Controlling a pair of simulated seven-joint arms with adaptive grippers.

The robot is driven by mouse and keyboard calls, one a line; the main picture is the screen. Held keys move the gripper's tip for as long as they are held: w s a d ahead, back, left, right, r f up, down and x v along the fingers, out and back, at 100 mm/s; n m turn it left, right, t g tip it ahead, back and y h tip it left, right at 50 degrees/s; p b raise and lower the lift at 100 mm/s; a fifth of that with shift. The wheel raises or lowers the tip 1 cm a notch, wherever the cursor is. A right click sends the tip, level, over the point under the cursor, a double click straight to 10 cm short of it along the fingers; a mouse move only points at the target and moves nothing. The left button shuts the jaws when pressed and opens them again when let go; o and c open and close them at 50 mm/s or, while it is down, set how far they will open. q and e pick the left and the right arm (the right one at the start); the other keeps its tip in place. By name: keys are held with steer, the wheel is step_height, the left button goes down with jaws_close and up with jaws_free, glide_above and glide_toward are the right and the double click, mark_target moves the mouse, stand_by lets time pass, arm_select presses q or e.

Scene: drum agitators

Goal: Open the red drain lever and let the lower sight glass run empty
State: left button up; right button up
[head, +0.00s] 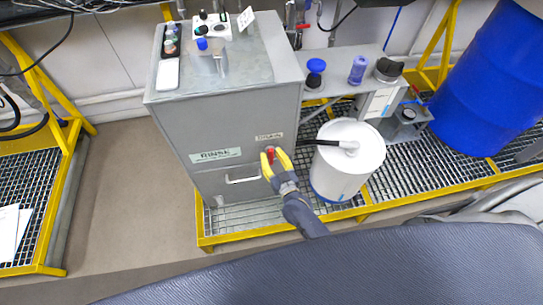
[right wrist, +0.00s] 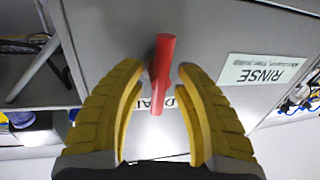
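The red drain lever (head: 270,155) is on the front of the grey cabinet (head: 228,110), just below a small label (head: 269,136). My right gripper (head: 271,154) is at the lever, with its yellow fingers around it. In the right wrist view the lever (right wrist: 162,75) stands between the two yellow fingers (right wrist: 161,70), with a narrow gap showing on each side. The fingers are apart and do not appear to grip it. A label partly hidden by the lever shows behind it. I cannot make out the lower sight glass. My left gripper is not in view.
A white drum (head: 345,165) with a black hose stands right of the cabinet on yellow-edged grating (head: 222,220). A cabinet handle (head: 243,180) and RINSE label (head: 215,155) are left of the lever. A blue barrel (head: 490,85) stands far right.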

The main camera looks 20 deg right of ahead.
jaws_close()
steer(key=m, duration=0.4)
steer(key=shift+d+t, duration=0.1)
steer(key=shift+t, duration=0.3)
steer(key=m, duration=0.3)
steer(key=shift+m+t, duration=0.3)
steer(key=shift+m, duration=0.1)
steer(key=m+h, duration=0.1)
steer(key=m, duration=0.2)
steer(key=m+h, duration=0.1)
steer(key=m, duration=0.2)
steer(key=shift+d+f+t, duration=0.1)
steer(key=shift+t, duration=0.2)
steer(key=shift+f+m+h, duration=0.1)
steer(key=shift+m+h, duration=0.3)
steer(key=shift+m, duration=1.2)
steer(key=shift+m+h, duration=0.4)
steer(key=shift+m, duration=1.2)
steer(key=shift+o, duration=1)
jaws_free()
